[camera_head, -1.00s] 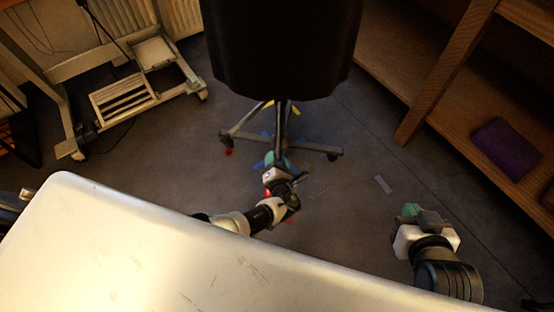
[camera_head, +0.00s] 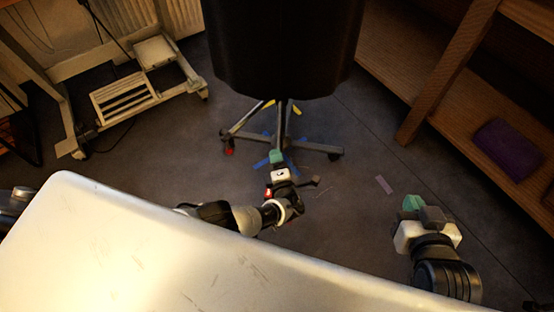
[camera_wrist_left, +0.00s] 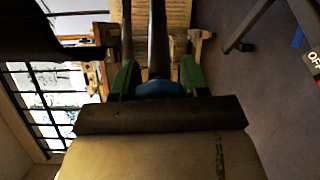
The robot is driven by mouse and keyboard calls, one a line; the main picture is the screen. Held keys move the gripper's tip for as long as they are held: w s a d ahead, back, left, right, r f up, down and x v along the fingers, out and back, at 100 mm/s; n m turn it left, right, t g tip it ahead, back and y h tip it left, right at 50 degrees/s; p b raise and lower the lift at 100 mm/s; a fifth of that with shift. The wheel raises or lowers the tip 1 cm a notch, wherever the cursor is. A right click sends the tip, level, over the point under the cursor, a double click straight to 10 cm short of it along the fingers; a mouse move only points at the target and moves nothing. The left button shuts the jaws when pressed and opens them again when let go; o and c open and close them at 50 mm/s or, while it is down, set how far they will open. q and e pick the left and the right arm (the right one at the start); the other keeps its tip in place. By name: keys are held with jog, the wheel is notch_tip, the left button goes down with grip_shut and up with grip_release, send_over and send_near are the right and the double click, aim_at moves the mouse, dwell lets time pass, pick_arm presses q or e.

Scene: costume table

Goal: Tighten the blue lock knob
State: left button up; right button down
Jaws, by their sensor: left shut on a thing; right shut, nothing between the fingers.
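A blue lock knob (camera_wrist_left: 160,88) shows in the left wrist view, at the dark pole (camera_wrist_left: 157,40) of the stand. My left gripper (camera_wrist_left: 158,80) has one green finger on each side of the knob and is shut on it. In the head view my left gripper (camera_head: 277,157) is low at the stand's pole, and the knob cannot be made out there. My right gripper (camera_head: 413,203) is shut and empty, away from the stand at the right.
A large black form (camera_head: 283,50) tops the stand, above a wheeled base (camera_head: 320,147). A pale table (camera_head: 150,245) fills the front left. A wooden shelf (camera_head: 440,80) with a purple folded item (camera_head: 507,149) stands at right. A light wheeled frame (camera_head: 135,95) is at back left.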

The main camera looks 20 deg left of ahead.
jog(key=shift+w+r, duration=0.1)
dwell(0.4)
pick_arm(q)
jog(key=o, duration=0.9)
pick_arm(e)
jog(key=shift+s+f, duration=0.2)
pick_arm(q)
jog(key=p+v, duration=0.3)
jog(key=v, duration=0.8)
pick_arm(e)
jog(key=s+d+f+g+h, duration=0.2)
jog(key=s+d+f+g, duration=0.1)
jog(key=s+f+g, duration=0.2)
jog(key=s+g, duration=0.2)
jog(key=s, duration=0.1)
jog(key=shift+s+d+m+g, duration=0.25)
jog(key=shift+s+m+g, duration=0.05)
jog(key=shift+s+g, duration=0.1)
pick_arm(q)
jog(key=shift+w, duration=0.1)
pick_arm(e)
jog(key=shift+w, duration=0.1)
